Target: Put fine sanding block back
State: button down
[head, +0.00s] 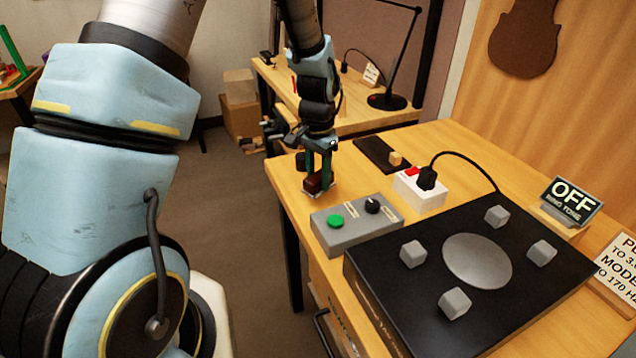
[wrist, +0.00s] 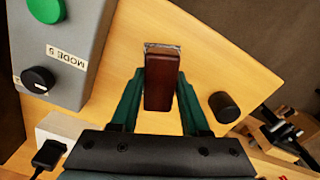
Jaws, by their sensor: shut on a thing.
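A dark red-brown block (head: 314,185), which I take to be the fine sanding block, is between the fingers of my gripper (head: 319,172). In the wrist view the block (wrist: 162,80) stands out between the two green fingers (wrist: 160,105), which are shut on it. It is at the left edge of the wooden bench, beside the grey control box. A pale, greyish edge shows at the block's far end; I cannot tell whether it is part of the block or a mark on the bench. I cannot tell whether the block touches the bench top.
The grey control box (head: 345,233) has a green button and black knob. A black cylinder (wrist: 224,107) stands close to my gripper. Behind are a dark strip (head: 372,152) with a tan block (head: 395,159), and a white socket box (head: 420,195). A black plate unit (head: 400,285) fills the front.

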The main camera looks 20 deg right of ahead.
aim_at(318, 186)
jog(key=shift+f, duration=1.35)
jog(key=shift+f, duration=0.2)
jog(key=shift+c, duration=2)
grip_release()
jog(key=shift+r, duration=0.1)
notch_tip(318, 186, up, 12)
jog(key=b, duration=0.3)
jog(key=shift+r, duration=0.15)
jog(key=s+a+n, duration=0.2)
jog(key=a+n, duration=0.2)
jog(key=a, duration=0.5)
jog(key=s+a+n+t, duration=0.1)
jog(key=s+a+n, duration=0.1)
jog(key=a, duration=0.7)
jog(key=s+a+n, duration=0.2)
jog(key=a+n, duration=0.3)
jog(key=a, duration=0.4)
jog(key=shift+a+n+t, duration=0.2)
jog(key=shift+n+t, duration=0.1)
